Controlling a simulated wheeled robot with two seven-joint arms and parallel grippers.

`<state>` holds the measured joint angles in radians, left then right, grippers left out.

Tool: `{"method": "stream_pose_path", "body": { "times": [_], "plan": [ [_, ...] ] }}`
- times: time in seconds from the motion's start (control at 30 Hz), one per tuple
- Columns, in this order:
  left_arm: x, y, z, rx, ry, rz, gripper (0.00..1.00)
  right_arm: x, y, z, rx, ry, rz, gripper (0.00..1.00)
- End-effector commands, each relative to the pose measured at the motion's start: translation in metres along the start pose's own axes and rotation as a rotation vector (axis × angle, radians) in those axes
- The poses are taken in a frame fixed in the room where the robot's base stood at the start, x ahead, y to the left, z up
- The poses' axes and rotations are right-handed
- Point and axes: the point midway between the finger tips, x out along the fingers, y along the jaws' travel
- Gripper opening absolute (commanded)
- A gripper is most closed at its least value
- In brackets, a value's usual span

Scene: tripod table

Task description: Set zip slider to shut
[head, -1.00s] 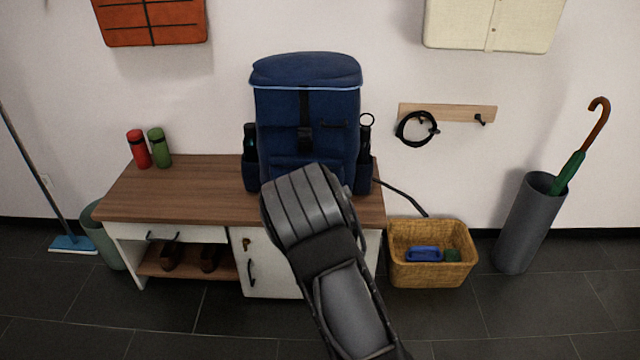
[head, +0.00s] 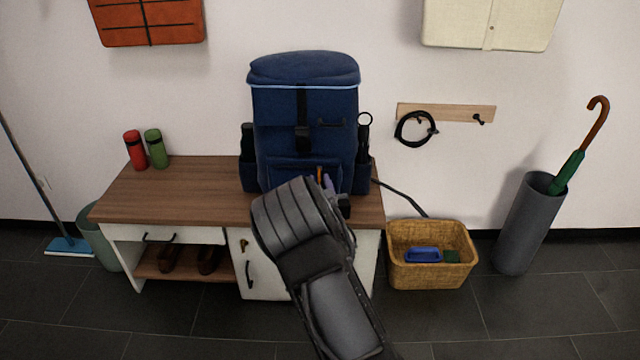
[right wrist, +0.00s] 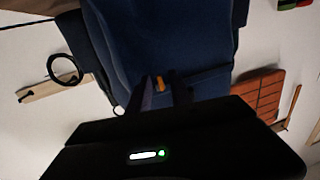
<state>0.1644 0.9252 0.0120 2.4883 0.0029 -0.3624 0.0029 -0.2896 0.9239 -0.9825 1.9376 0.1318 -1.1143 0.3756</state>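A large blue backpack (head: 305,110) stands upright on the wooden bench top. A small orange tab (head: 319,172), which looks like the zip slider's pull, shows on its lower front pocket. My right gripper (head: 334,190) is in front of that pocket, partly hidden by my own wrist. In the right wrist view, the orange tab (right wrist: 160,84) shows beyond and between the fingertips of my right gripper (right wrist: 164,90), with a gap between the fingers. The gripper looks open, and contact with the tab cannot be made out. My left gripper is not in view.
The bench (head: 170,190) carries a red bottle (head: 135,150) and a green bottle (head: 156,148) at left. A wicker basket (head: 432,282) stands on the floor at right, beside a grey umbrella stand (head: 522,225). A hook rail (head: 460,113) is on the wall.

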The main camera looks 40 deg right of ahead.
Motion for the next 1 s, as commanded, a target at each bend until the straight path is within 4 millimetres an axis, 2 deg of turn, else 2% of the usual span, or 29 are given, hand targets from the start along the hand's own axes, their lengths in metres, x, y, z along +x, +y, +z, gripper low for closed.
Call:
{"method": "stream_pose_path", "body": {
  "times": [0.03, 0.3, 1.0],
  "plan": [
    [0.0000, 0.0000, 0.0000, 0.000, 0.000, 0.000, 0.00, -0.0001, 0.0000, 0.0000, 0.000, 0.000, 0.000, 0.20],
    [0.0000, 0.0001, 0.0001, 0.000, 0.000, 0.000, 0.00, -0.0002, -0.0001, 0.0000, 0.000, 0.000, 0.000, 0.00],
    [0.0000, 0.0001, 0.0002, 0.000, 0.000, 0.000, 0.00, -0.0003, -0.0002, 0.0001, 0.000, 0.000, 0.000, 0.00]
  ]
}}
